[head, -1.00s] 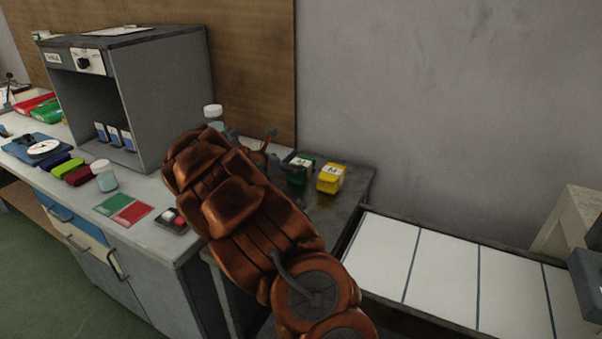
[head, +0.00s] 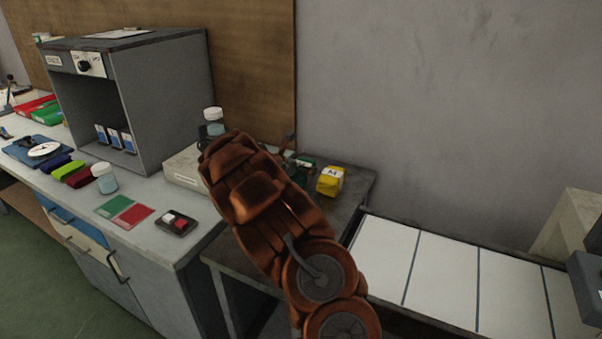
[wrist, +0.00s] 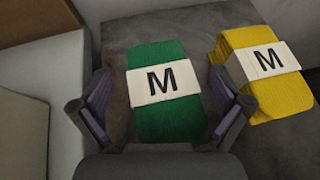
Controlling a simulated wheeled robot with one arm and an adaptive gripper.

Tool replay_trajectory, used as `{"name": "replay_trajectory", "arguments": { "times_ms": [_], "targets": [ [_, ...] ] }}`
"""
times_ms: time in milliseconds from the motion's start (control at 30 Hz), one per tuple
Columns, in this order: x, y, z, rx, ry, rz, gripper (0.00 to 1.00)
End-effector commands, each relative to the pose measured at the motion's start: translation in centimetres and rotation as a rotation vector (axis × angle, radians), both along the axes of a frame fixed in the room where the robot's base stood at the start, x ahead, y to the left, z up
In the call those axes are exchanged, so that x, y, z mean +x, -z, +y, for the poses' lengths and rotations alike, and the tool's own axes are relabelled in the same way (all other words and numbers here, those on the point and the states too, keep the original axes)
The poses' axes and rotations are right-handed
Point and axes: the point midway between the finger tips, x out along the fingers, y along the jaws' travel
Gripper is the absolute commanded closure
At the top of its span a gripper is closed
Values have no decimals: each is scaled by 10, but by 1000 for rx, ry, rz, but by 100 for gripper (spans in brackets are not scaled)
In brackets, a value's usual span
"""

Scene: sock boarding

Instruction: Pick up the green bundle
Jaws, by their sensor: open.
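The green bundle (wrist: 157,119) lies on a dark grey surface in the wrist view, wrapped with a white band marked M. My gripper (wrist: 160,98) is open above it, with one finger to the left of the bundle and one to the right. I cannot tell from this view how far above it the fingers are. In the head view only a small part of the green bundle (head: 307,162) shows, as my arm covers the rest. My fingers are mostly hidden there.
A yellow bundle (wrist: 264,73), also banded M, lies close to the right of the green one, near my right finger; it also shows in the head view (head: 330,182). A pale box (head: 184,170) stands to the left. White panels (head: 440,270) lie to the right.

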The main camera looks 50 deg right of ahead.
Motion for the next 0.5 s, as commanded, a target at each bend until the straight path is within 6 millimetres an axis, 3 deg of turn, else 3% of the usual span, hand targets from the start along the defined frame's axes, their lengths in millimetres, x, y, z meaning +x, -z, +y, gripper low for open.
{"name": "replay_trajectory", "arguments": {
  "times_ms": [67,500],
  "targets": [
    [0,0,0,0,0,0,1],
    [0,0,0,0,0,0,47]
  ]
}}
